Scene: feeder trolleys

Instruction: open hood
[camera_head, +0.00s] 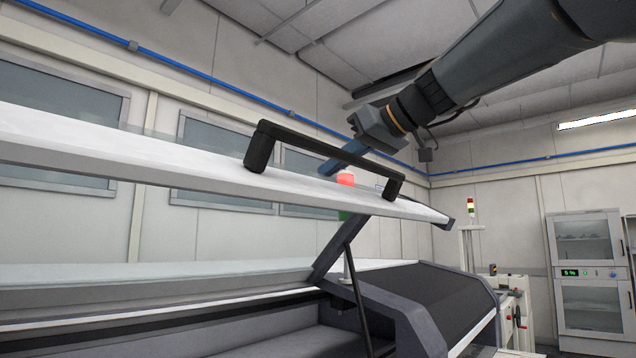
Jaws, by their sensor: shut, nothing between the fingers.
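The hood (120,158) is a large panel with a white edge and a clear upper part. It stands raised and tilted above the machine body (420,295), with a wide gap below it. A black bar handle (325,153) is fixed on its front edge by two posts. My gripper (330,168) is shut and empty, with its bluish fingers just behind the handle bar, pointing down and left. The bar is in front of part of them; I cannot tell whether they touch it or the hood. A dark strut (358,290) runs between the hood and the machine.
A signal tower (471,215) and a glass-door cabinet (588,265) stand to the right. Wall windows (60,125) are behind the hood. The space above the hood at left looks free.

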